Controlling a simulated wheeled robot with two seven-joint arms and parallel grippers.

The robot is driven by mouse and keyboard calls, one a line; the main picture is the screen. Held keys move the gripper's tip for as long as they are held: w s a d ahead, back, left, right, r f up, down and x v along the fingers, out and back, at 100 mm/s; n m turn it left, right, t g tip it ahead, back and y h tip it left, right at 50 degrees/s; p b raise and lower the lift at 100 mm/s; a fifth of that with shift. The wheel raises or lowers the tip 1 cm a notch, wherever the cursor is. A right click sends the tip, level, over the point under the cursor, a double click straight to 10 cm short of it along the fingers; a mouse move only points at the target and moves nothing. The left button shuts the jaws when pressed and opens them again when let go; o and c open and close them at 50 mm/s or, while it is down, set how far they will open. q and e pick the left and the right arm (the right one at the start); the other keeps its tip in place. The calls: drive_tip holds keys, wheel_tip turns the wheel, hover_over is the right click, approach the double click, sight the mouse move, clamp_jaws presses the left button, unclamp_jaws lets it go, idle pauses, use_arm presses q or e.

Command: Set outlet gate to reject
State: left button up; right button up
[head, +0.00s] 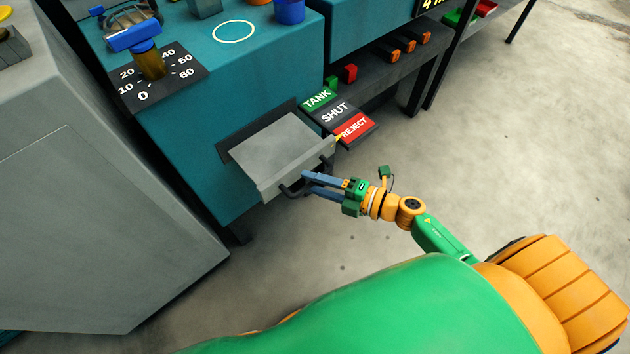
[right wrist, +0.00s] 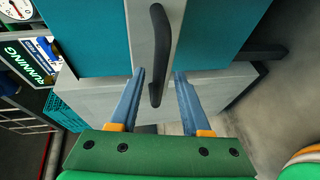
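The outlet gate (head: 278,150) is a grey plate standing out from a slot in the teal machine. A black bar handle (head: 284,190) is on its front edge and also shows in the right wrist view (right wrist: 157,50). A label strip beside it reads TANK (head: 319,98), SHUT (head: 335,113) and REJECT (head: 355,128). A small yellow pointer (head: 338,137) on the gate is by the red REJECT field. My right gripper (head: 306,183) is open at the handle. In the right wrist view its fingers (right wrist: 160,74) lie either side of the bar, with visible gaps. My left gripper is not in view.
A dial (head: 155,78) with a blue-handled knob is on the machine's top, near a white ring (head: 233,31) and a blue cup (head: 290,11). A grey cabinet (head: 90,200) stands on the left. The concrete floor (head: 510,140) to the right is clear.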

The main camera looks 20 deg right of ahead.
drive_tip(key=v, duration=0.7)
drive_tip(key=shift+r, duration=0.1)
